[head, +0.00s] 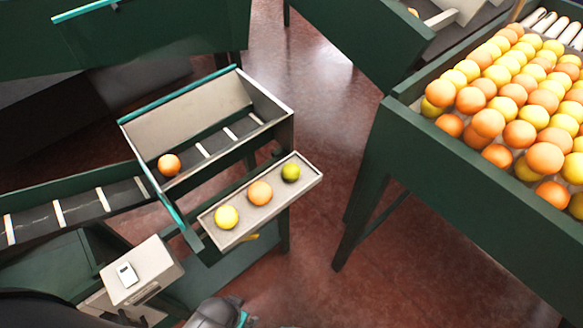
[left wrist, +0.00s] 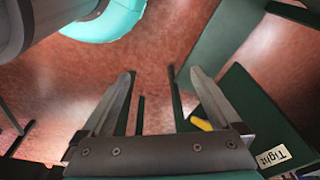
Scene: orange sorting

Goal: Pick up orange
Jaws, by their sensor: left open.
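An orange (head: 168,164) lies at the left end of the channel in the metal sorting bin (head: 187,108). My right gripper is not in view.
A large green-sided crate table (head: 455,168) piled with orange and yellow fruit stands at the right. A conveyor (head: 75,210) leads in from the left. A pale box (head: 142,270) with a small white device stands at lower left. Floor is open between the bin and the crate table.

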